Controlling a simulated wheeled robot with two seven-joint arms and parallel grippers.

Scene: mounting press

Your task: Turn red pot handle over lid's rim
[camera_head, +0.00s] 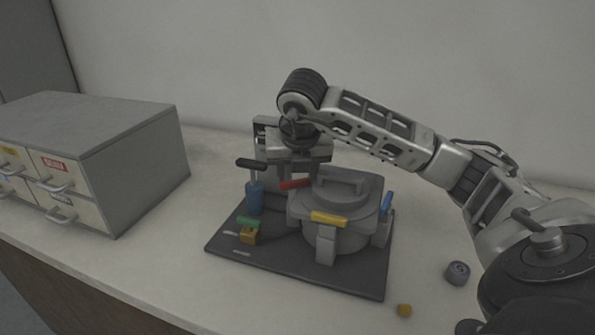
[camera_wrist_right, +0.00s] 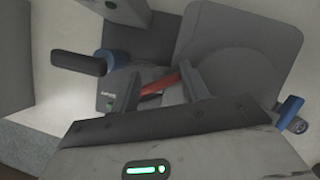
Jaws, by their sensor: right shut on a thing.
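The grey pot with its round lid (camera_head: 341,202) stands on a dark base plate (camera_head: 340,283). The lid also shows in the right wrist view (camera_wrist_right: 243,72). The red handle (camera_head: 294,184) lies at the pot's far left side, close to the lid's rim; it also shows in the right wrist view (camera_wrist_right: 160,84). My right gripper (camera_head: 296,176) reaches down from above and is shut on the red handle, with a finger on either side of it. Its fingers partly hide the handle. I cannot tell whether the handle's inner end lies over the rim. My left gripper is out of view.
A yellow handle (camera_head: 328,218) and a blue handle (camera_head: 387,204) sit around the pot. A drawer cabinet (camera_head: 120,150) stands left. A small round item (camera_head: 457,272) lies right.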

